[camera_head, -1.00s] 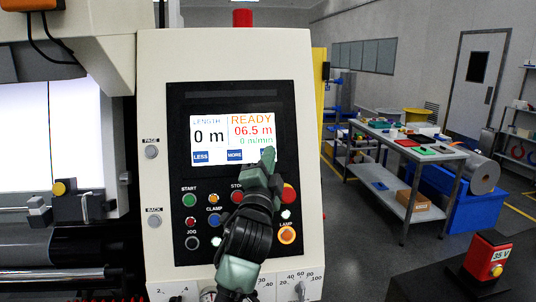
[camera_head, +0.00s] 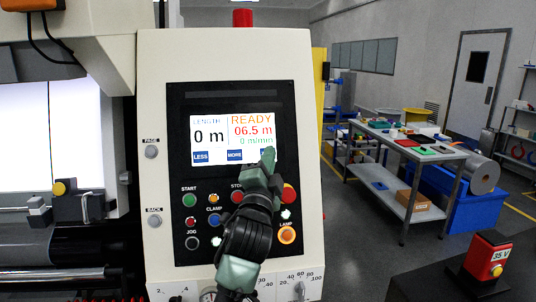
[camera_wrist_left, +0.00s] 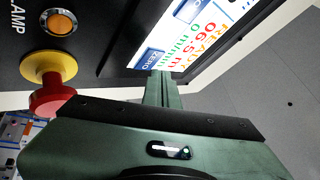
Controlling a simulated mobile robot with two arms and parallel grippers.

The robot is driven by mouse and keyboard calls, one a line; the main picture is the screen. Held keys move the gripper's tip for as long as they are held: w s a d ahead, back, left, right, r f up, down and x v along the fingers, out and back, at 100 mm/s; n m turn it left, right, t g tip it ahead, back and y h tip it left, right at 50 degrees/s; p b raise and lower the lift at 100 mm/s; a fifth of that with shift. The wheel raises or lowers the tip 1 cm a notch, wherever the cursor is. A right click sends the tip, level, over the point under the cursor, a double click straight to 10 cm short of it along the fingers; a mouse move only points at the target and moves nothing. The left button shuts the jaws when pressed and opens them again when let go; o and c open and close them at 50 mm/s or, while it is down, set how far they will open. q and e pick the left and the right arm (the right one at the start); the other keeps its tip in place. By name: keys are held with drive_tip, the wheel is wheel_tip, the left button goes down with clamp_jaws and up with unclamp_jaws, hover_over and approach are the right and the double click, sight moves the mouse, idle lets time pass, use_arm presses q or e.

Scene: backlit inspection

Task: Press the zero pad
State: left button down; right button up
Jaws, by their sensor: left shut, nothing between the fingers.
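The zero pad (camera_wrist_left: 149,58) is a blue square labelled ZERO at the edge of the lit screen in the left wrist view. In the head view it is mostly hidden behind my left gripper (camera_head: 268,153). The gripper is shut and empty, its fingertips pointing up over the pad's place at the screen's lower right. In the wrist view the closed fingertips (camera_wrist_left: 163,76) lie right beside the pad; I cannot tell whether they touch it. The screen (camera_head: 210,124) reads LENGTH 0 m, READY, 06.5 m and 0 m/min. My right gripper is not in view.
Blue LESS (camera_head: 200,156) and MORE (camera_head: 234,155) pads sit left of the gripper. Below are a green START button (camera_head: 190,200), a red knob (camera_head: 289,193) and an orange lamp button (camera_head: 287,235). A workbench (camera_head: 408,150) stands at the right.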

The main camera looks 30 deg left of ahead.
use_arm(q)
drive_tip(key=shift+w+a, duration=0.1)
drive_tip(key=shift+w+a+f, duration=0.15)
drive_tip(key=shift+w+a+f, duration=0.15)
drive_tip(key=shift+w+a, duration=0.05)
drive_tip(key=shift+w, duration=0.1)
idle(0.9)
drive_tip(key=shift+s, duration=0.1)
drive_tip(key=shift+s+d+r+p, duration=0.3)
drive_tip(key=shift+s+d+p, duration=0.1)
drive_tip(key=shift+s, duration=0.15)
